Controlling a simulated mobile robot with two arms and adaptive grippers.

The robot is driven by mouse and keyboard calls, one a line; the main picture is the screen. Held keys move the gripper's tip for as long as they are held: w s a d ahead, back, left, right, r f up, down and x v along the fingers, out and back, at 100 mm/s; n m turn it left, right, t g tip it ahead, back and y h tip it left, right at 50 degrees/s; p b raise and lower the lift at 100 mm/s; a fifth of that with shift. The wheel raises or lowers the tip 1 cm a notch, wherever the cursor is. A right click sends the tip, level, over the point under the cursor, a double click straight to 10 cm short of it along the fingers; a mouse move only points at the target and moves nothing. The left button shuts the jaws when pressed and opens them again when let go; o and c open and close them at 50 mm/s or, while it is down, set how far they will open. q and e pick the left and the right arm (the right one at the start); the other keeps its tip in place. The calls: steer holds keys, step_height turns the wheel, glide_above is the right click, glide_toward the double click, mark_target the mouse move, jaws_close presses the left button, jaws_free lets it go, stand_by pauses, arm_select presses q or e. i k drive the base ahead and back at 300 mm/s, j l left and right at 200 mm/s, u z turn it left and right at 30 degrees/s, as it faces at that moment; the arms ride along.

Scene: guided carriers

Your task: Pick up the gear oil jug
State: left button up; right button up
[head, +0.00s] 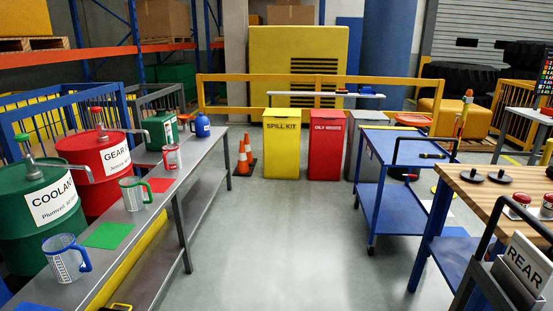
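Three measuring jugs stand upright on the long grey bench (205,160) at left. The nearest is a clear jug with a blue handle (64,260). Behind it is a clear jug with a green handle (132,194), and farther back a jug with red colouring (171,158). Their labels are too small to read, so I cannot tell which is the gear oil jug. A red drum marked GEAR (90,180) stands behind the bench. Neither of my grippers is in view.
A green COOLANT drum (35,235) stands left of the red one. A green mat (108,235) and a red mat (157,184) lie on the bench. A blue cart (390,205) and a wood-topped table (480,195) stand at right. The floor (285,240) between is clear.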

mark_target(172, 159)
steer(key=i+u, duration=0.15)
steer(key=i, duration=0.55)
steer(key=i+l+u, duration=0.15)
steer(key=i, duration=0.55)
steer(key=i+l+u, duration=0.15)
steer(key=i, duration=0.6)
